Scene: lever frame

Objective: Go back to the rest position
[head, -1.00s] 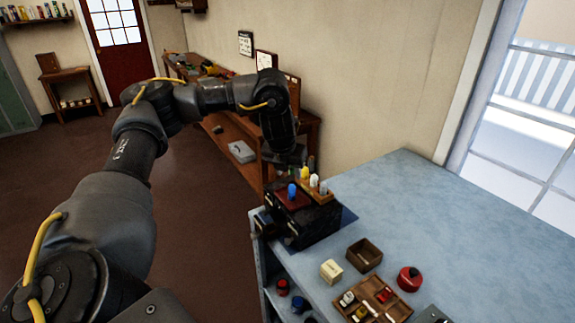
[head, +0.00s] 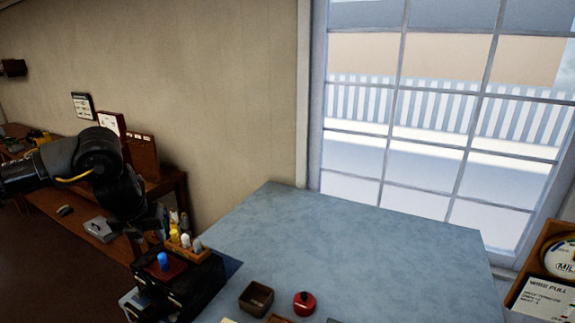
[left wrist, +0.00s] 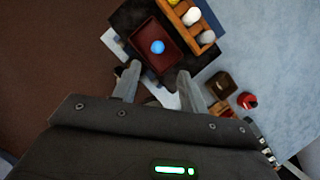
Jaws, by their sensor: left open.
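My left gripper (left wrist: 157,88) is open and empty in the left wrist view, its two fingers apart. In the head view my left arm comes in from the left and bends down, with the left gripper (head: 140,235) just beyond the black box. The black lever box (head: 180,288) stands at the table's left edge, with a blue knob (head: 163,261) above a dark red plate. The knob also shows in the left wrist view (left wrist: 157,46), ahead of the fingertips and apart from them. My right gripper is not in view.
The blue-grey table (head: 330,230) is mostly clear behind. A brown open box (head: 256,298) and a red round thing (head: 304,303) stand at its front. A wooden rack (head: 185,248) with yellow and white knobs sits on the box. A wooden bench (head: 100,235) runs along the wall.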

